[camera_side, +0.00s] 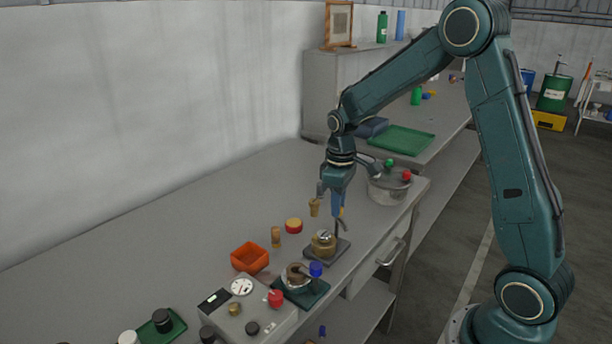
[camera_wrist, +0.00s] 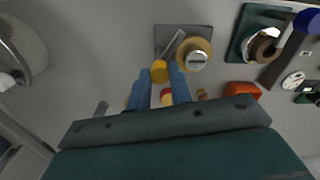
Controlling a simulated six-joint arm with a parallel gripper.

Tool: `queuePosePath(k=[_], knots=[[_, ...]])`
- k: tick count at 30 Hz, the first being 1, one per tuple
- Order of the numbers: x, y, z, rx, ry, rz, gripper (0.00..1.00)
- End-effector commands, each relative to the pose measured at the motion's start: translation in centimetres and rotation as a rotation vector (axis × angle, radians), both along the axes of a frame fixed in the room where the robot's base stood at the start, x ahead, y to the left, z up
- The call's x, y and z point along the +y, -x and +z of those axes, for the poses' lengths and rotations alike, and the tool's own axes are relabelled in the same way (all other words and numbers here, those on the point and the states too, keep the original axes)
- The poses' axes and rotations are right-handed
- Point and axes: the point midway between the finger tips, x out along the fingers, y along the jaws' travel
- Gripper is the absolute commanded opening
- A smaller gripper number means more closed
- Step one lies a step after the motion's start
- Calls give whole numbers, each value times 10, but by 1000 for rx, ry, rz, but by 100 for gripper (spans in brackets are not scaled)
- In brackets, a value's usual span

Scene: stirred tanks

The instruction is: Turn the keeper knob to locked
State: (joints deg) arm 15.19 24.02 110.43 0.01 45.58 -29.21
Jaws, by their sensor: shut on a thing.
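The stirred-tank unit is a brass-coloured round body (camera_side: 323,244) with a silver bar across its top, on a dark square plate (camera_side: 341,249). In the wrist view the brass body (camera_wrist: 208,48) lies just beyond my right fingertip. A thin post (camera_side: 337,229) rises beside the body. A yellow knob-like piece (camera_wrist: 159,72) shows between my blue fingertips. My gripper (camera_side: 338,208) points down above the plate, and in the wrist view my gripper (camera_wrist: 160,72) is shut on the yellow piece. I cannot tell whether this is the keeper knob or read its position.
A pan with red and green knobs (camera_side: 388,187) stands to the right. A brass-coloured cup (camera_side: 314,208), red-yellow puck (camera_side: 293,225), wooden peg (camera_side: 276,237) and orange bin (camera_side: 249,258) stand to the left. A second small vessel (camera_side: 297,277) and control box (camera_side: 247,317) are in front.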

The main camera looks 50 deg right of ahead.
Motion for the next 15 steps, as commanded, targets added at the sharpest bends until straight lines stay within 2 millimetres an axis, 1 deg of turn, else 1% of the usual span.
queuePosePath(k=[15], knots=[[0,-1,1,-3,1,-488,0]])
